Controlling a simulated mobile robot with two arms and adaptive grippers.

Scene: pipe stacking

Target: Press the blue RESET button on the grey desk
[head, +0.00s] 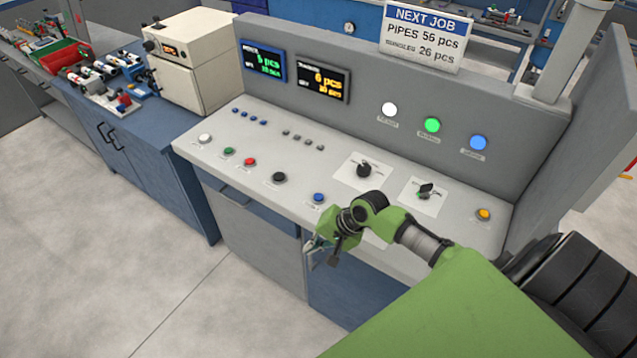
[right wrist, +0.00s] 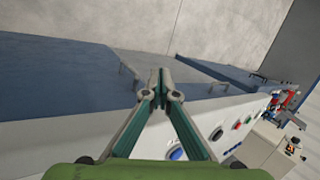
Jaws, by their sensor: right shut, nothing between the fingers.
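The blue button (head: 318,197) sits near the front edge of the grey desk (head: 262,206); its label is too small to read. My left gripper is not in view.
A black button (head: 279,177), a red button (head: 250,162) and a green button (head: 228,151) lie left along the front. Two black knobs (head: 364,170) (head: 425,190) stand behind my arm. A yellow button (head: 483,214) is at the right. The upright back panel (head: 375,80) bounds the desk.

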